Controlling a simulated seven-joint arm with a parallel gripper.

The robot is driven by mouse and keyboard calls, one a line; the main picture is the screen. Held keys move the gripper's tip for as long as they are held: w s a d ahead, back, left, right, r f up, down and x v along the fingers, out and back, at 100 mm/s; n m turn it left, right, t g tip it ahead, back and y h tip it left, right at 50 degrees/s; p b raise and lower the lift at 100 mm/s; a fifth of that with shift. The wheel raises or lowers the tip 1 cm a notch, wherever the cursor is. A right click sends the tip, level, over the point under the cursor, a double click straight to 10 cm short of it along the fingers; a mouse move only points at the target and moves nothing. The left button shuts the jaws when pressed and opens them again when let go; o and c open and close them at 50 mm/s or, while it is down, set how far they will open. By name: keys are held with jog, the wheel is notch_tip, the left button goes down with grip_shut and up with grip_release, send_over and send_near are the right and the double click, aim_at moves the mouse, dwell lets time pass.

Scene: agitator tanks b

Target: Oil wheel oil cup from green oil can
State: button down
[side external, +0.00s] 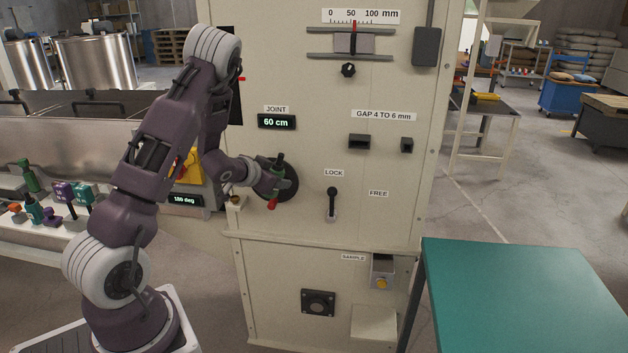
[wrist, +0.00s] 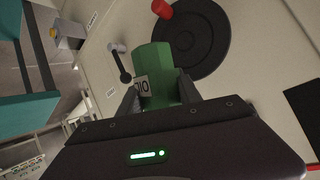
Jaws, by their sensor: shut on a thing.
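My gripper (side external: 283,184) is at the dark wheel (side external: 293,187) on the front of the beige cabinet. It is shut on the green oil can (wrist: 155,65), which shows between its fingers (wrist: 160,93) in the wrist view, with a partly hidden label. A red knob (side external: 272,204) shows at the wheel's lower edge; a red cylinder (wrist: 161,8) shows there in the wrist view. I cannot make out the wheel's oil cup, nor whether the can touches the wheel.
A black lever (side external: 332,200) sits right of the wheel. A small brown cup-like part (side external: 235,201) sits on the cabinet's left edge. Several coloured cans (side external: 62,192) stand on a white shelf at left. A clear teal table (side external: 525,290) is at right.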

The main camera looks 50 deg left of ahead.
jog(key=s+a+f+n+g+y, duration=0.1)
jog(key=s+a+f, duration=0.1)
jog(key=a, duration=0.4)
jog(key=s+a+f+n+g+y, duration=0.1)
jog(key=s+a+f+g, duration=0.1)
jog(key=s+a, duration=0.2)
jog(key=s+a+f+g+y, duration=0.1)
jog(key=s+a+f+g, duration=0.1)
jog(key=a, duration=0.7)
jog(key=shift+s+a+f+n+y, duration=0.35)
jog(key=shift+s+f+n+y, duration=0.1)
jog(key=shift+s, duration=0.45)
jog(key=s+m+g, duration=0.1)
jog(key=g, duration=0.1)
jog(key=s+m+g+y, duration=0.1)
jog(key=m+g, duration=0.1)
jog(key=g, duration=0.1)
jog(key=s+a+f+m+g+y, duration=0.1)
jog(key=s+m+g, duration=0.1)
jog(key=g, duration=0.1)
jog(key=shift+m, duration=0.25)
jog(key=shift+w, duration=0.1)
jog(key=shift+r+m+g+y, duration=0.65)
jog(key=shift+r+m+g, duration=0.05)
jog(key=shift+r, duration=0.1)
